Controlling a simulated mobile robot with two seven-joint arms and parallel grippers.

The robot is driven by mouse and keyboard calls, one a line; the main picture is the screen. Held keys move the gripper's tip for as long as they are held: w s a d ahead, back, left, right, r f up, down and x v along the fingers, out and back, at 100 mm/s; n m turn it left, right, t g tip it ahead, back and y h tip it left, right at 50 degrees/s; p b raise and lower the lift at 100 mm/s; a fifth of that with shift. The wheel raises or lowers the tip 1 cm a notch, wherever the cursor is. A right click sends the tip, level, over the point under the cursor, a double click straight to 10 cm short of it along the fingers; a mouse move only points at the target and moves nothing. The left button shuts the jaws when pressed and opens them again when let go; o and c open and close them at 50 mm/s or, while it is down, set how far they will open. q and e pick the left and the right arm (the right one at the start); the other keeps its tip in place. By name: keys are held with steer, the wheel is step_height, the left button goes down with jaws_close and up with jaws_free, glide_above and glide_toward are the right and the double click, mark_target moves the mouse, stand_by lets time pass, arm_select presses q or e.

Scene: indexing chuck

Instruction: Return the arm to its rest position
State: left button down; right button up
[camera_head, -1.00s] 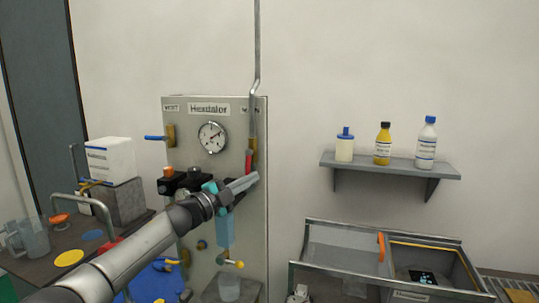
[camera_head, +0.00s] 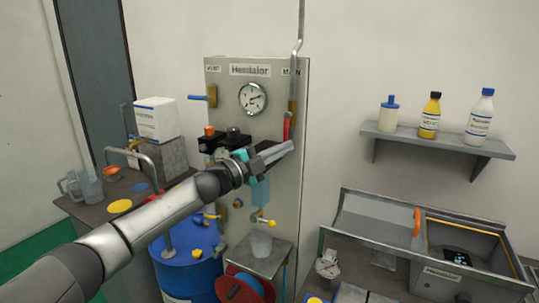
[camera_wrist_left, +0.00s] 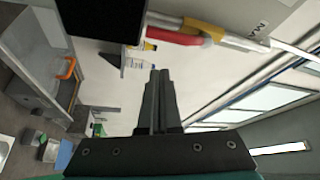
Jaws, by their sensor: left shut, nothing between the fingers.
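My left arm reaches in from the lower left in the head view. Its gripper (camera_head: 284,152) is shut and empty, in front of the grey Hexdalor panel (camera_head: 280,195), at the panel's right side. A red handle (camera_head: 287,127) on the vertical pipe shows just above the gripper tips; I cannot tell whether they touch. In the left wrist view the shut fingers (camera_wrist_left: 157,88) point up the picture, with nothing between them. The red handle (camera_wrist_left: 175,35) and a yellow pipe part (camera_wrist_left: 215,33) lie beyond them. My right gripper is not in view.
A round gauge (camera_head: 253,98) and a blue lever (camera_head: 199,98) are on the panel. A side table with a white box (camera_head: 158,120) stands left, a blue drum (camera_head: 187,270) below. A bottle shelf (camera_head: 440,142) and an open-topped case (camera_head: 375,232) are right. The wall between is bare.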

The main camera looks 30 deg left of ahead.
arm_select(q)
steer(key=v, duration=0.4)
steer(key=shift+s+d+r+b, duration=0.1)
steer(key=shift+r+b, duration=0.3)
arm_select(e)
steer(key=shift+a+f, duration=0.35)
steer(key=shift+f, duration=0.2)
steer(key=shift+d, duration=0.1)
